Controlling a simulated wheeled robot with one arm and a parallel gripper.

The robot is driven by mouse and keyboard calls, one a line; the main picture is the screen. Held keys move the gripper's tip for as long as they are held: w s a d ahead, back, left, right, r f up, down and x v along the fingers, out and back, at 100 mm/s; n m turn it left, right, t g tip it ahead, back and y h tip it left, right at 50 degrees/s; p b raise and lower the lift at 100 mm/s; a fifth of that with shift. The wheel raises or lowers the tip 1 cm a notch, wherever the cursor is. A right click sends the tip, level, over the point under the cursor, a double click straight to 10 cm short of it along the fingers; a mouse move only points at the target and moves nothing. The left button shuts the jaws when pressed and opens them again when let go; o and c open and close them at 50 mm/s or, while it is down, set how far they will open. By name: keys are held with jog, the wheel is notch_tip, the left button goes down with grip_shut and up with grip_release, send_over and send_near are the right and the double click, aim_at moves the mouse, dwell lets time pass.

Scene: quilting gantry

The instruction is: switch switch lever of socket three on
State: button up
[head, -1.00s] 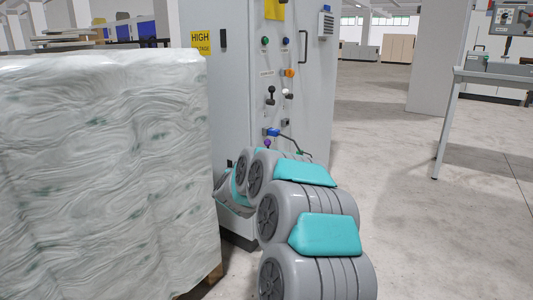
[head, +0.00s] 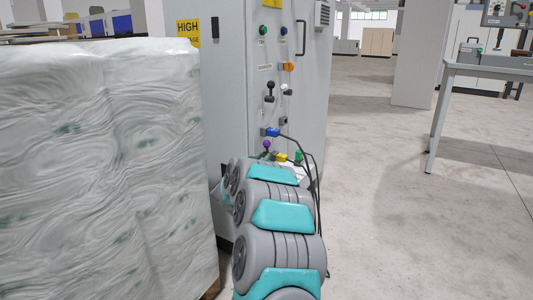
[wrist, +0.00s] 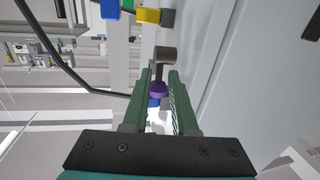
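A lever with a purple knob (head: 266,146) stands out low on the front of the grey cabinet (head: 227,100). In the wrist view the purple knob (wrist: 158,90) lies between the two green fingers of my gripper (wrist: 158,82), with its dark grey base (wrist: 165,53) just past the fingertips. The fingers are apart, one on each side; I cannot tell whether they touch the knob. In the head view my arm hides most of the gripper. A blue plug (head: 271,132) and a yellow plug (head: 281,157) sit near the lever. I cannot read the socket numbers.
Dark cables (head: 312,160) hang beside my arm from the plugs. A wrapped pallet load (head: 105,165) stands close on the left. A black-knobbed lever (head: 269,90) and several buttons are higher on the cabinet. The floor on the right is clear up to a table (head: 485,71).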

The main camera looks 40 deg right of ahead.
aim_at(267, 149)
jog(key=x, duration=0.5)
jog(key=shift+w+d, duration=0.1)
jog(key=shift+d, duration=0.05)
grip_shut()
dwell(0.4)
